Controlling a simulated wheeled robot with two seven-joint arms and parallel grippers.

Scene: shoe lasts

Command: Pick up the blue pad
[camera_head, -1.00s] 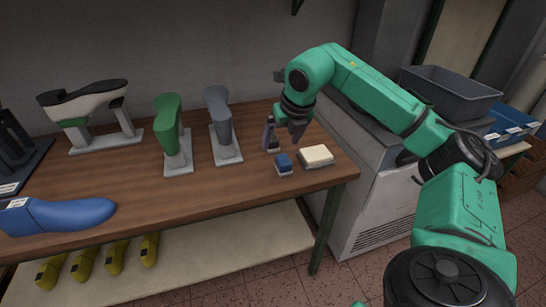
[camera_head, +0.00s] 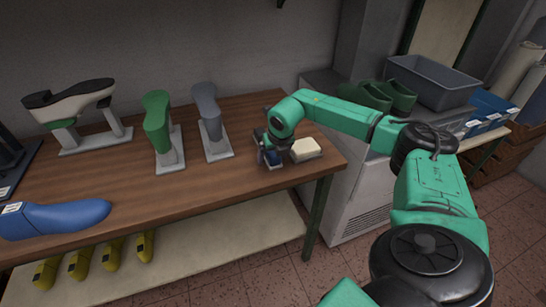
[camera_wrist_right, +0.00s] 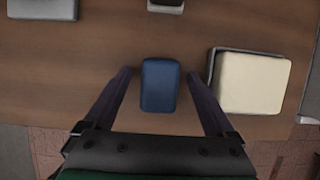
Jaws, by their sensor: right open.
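The blue pad (camera_wrist_right: 160,86) lies near the front edge of the wooden table, seen whole in the right wrist view. In the head view the blue pad (camera_head: 272,157) is partly hidden by my gripper. My right gripper (camera_wrist_right: 160,85) is open, with one finger on each side of the pad; gaps show between the fingers and the pad. In the head view my right gripper (camera_head: 271,157) points down at the pad. My left gripper is in neither view.
A cream pad (camera_wrist_right: 253,84) on a grey base sits close to the right finger. A grey last stand (camera_head: 212,130) and a green one (camera_head: 160,135) stand to the left. A blue last (camera_head: 60,217) lies at the table's left. The table's middle front is clear.

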